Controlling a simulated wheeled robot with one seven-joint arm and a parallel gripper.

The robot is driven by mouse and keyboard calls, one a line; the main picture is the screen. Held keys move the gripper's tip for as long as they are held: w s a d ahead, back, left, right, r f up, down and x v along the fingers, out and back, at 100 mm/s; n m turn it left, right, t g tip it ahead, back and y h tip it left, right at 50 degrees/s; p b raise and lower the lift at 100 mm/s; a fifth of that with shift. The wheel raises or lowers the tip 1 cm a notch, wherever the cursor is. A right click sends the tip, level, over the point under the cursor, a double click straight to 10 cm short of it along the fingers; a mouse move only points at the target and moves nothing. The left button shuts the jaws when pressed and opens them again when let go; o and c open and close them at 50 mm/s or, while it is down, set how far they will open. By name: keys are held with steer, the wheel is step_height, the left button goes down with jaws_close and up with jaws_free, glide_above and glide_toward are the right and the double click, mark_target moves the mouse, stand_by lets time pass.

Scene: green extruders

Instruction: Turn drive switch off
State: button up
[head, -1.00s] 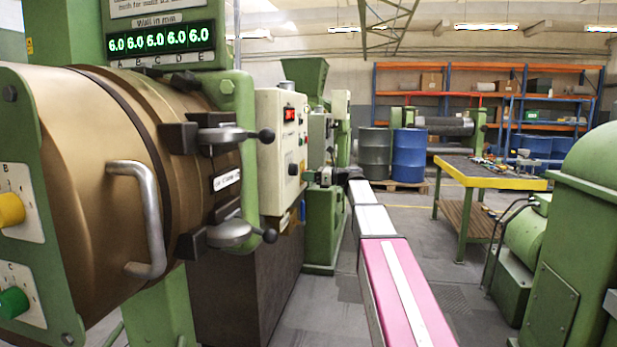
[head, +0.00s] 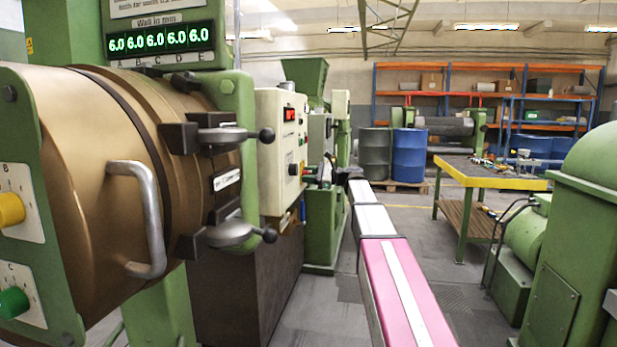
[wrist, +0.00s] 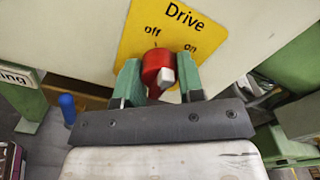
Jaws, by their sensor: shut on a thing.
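The drive switch (wrist: 152,66) is a red round knob with a pale bar on its front. It sits on a yellow plate (wrist: 135,38) marked "Drive", with "off" at upper left and "on" at right. The pale bar shows toward the lower right of the knob; I cannot tell exactly which mark it is set to. My gripper (wrist: 158,78) has its two green fingers on either side of the knob, shut on it. In the head view my gripper is at the cream control cabinet (head: 270,150), far off and small; the switch cannot be made out there.
A large bronze cylinder (head: 100,150) with clamp handles stands at left, beside the cabinet. A green-legged bench (head: 475,180) and a green machine (head: 565,250) stand at right. Blue barrels (head: 409,155) are behind. Grey floor is open between them.

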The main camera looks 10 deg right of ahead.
steer(key=n, duration=0.6)
steer(key=shift+n, duration=0.3)
stand_by(0.5)
steer(key=o, duration=0.9)
steer(key=shift+d, duration=0.1)
steer(key=v, duration=1)
steer(key=shift+s+d+r, duration=0.1)
steer(key=shift+s+d, duration=0.05)
steer(key=shift+d, duration=0.15)
